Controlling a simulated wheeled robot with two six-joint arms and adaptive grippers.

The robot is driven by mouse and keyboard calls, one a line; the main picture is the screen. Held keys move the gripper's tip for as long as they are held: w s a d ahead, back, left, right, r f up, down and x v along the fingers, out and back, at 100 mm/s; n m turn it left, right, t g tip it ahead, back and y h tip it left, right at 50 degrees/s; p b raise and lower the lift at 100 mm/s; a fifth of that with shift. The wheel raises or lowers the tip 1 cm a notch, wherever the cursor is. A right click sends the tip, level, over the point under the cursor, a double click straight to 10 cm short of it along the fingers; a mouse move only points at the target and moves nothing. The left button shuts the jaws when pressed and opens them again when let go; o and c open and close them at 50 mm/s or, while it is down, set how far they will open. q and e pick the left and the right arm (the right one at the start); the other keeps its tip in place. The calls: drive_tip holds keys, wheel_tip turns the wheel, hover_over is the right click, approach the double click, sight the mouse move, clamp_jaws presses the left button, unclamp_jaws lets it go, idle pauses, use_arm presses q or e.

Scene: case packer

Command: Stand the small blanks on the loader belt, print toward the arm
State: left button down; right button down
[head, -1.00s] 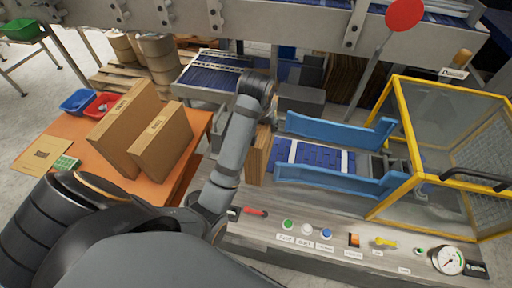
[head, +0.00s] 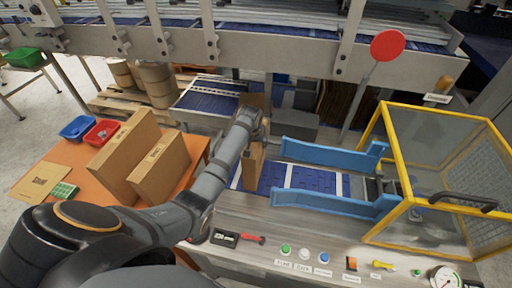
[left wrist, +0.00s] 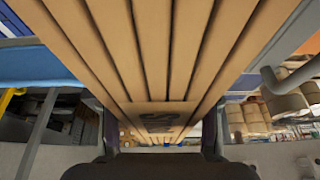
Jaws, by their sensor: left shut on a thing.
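My left gripper (head: 250,128) is shut on a bundle of brown cardboard blanks (head: 253,168). The bundle is upright at the left end of the blue loader belt (head: 270,178), just outside the blue side guides. I cannot tell whether its lower edge touches the belt. In the left wrist view the bundle (left wrist: 160,60) shows as several parallel cardboard edges, with part of a dark print near the fingers. Two more cardboard stacks, a larger one (head: 124,150) and a smaller one (head: 160,168), stand tilted on the orange table (head: 85,195). My right gripper is out of view.
Blue guides (head: 330,155) flank the belt, and a yellow-framed guard (head: 405,205) stands at its right end. A control panel with buttons (head: 305,253) runs along the front. Blue (head: 77,127) and red (head: 101,132) bins sit on the table. A red disc (head: 388,46) rises behind.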

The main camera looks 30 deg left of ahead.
sight(253, 143)
use_arm(q)
wheel_tip(253, 143, down, 3)
drive_tip(key=shift+r+p, duration=0.1)
drive_tip(key=shift+p, duration=0.25)
drive_tip(key=c, duration=0.5)
unclamp_jaws()
drive_tip(key=shift+s, duration=0.1)
drive_tip(key=b+v, duration=0.1)
drive_tip(key=v, duration=1.1)
